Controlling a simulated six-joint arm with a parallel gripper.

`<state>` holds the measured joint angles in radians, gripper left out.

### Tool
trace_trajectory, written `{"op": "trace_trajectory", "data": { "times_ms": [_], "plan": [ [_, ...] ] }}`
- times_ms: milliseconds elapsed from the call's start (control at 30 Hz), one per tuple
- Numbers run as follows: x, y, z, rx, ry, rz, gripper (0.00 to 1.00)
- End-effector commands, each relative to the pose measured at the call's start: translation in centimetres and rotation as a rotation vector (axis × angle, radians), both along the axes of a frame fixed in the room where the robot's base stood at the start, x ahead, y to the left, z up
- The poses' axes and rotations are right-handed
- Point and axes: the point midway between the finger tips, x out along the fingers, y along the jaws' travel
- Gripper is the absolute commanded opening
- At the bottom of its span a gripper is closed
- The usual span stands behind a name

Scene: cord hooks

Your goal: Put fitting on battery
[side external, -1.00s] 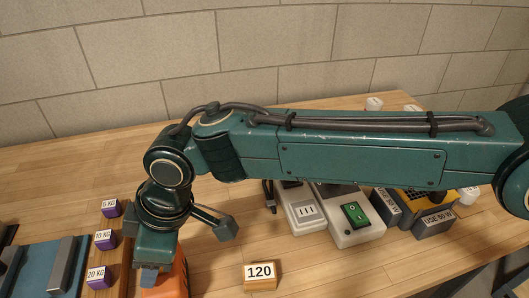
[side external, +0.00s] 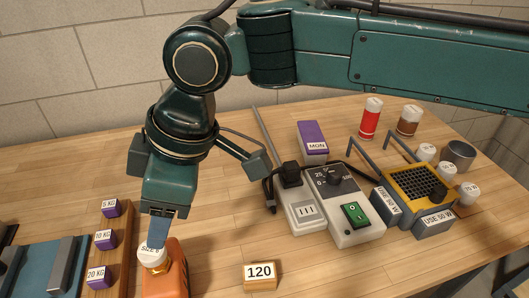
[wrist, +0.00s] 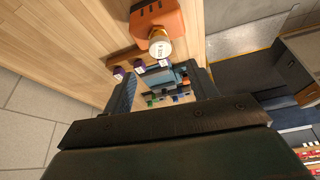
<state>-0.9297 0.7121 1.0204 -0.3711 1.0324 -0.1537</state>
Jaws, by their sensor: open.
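An orange block (side external: 172,284) stands at the front left in the side view, and its lower part is cut off by the frame. A white-topped fitting with a brass collar (side external: 153,258) and lettering starting "SIZE" sits upright on it. My gripper (side external: 157,243) is open, just above the fitting, with its fingertips close to the white top. I cannot tell whether they touch it. In the wrist view the orange block (wrist: 150,14) and the fitting (wrist: 160,47) lie ahead of the spread jaws (wrist: 165,82), with nothing held. No part is labelled as a battery.
Purple weights (side external: 105,239) stand on a wooden strip at left, beside a blue fixture (side external: 38,266). A block marked 120 (side external: 260,276) lies to the right. Grey switch boxes (side external: 346,215), a purple MON block (side external: 312,140) and a yellow unit (side external: 418,188) stand further right.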

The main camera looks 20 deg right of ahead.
Motion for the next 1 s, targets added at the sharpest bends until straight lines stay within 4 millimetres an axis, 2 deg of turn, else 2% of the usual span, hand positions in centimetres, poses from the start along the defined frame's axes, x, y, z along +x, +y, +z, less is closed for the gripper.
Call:
{"op": "trace_trajectory", "data": {
  "times_ms": [167,767,867,1000],
  "plan": [
    [0.0,-0.3,0.7,0.000,0.000,0.001,0.58],
    [0.0,-0.5,0.8,0.000,-0.001,-0.004,0.58],
    [0.4,-1.1,1.3,0.001,-0.001,-0.019,0.58],
    [1.5,-3.4,2.6,0.006,-0.003,-0.070,0.58]
  ]
}}
